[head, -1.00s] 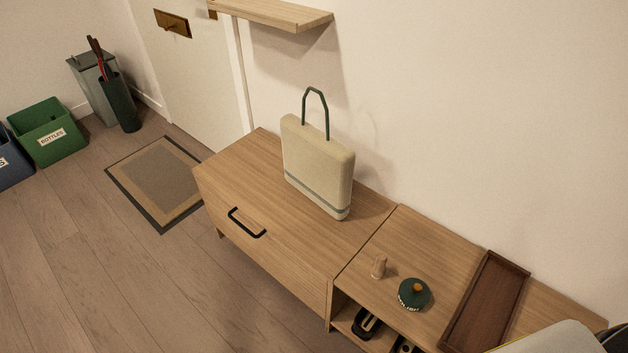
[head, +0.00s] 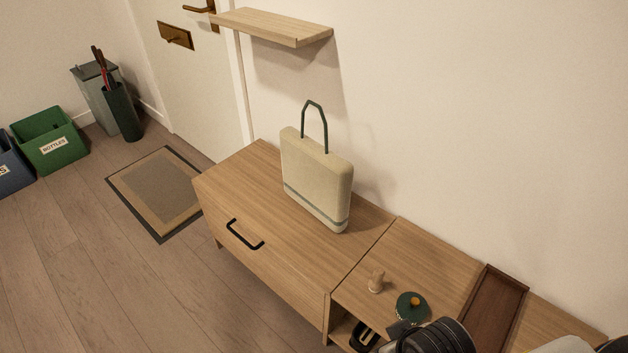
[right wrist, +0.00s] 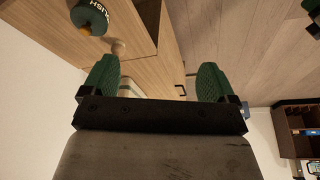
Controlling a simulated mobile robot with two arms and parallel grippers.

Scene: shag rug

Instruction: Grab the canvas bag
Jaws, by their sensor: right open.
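The cream canvas bag (head: 317,180) stands upright on the wooden cabinet (head: 262,165), against the wall side. It has a grey-green band near its bottom and a dark green loop handle (head: 316,108) standing up on top. In the head view a dark part of my right arm enters at the bottom right, over the lower unit and well apart from the bag. In the right wrist view my right gripper (right wrist: 157,82) is open, its green fingers wide apart. A pale patch shows beside its left finger; I cannot tell if it is the bag.
A wooden peg (head: 376,282), a green round object (head: 411,306) and a dark wooden tray (head: 493,310) are on the cabinet's near right part. A wall shelf (head: 275,24) hangs above and behind the bag. The cabinet top left of the bag is clear.

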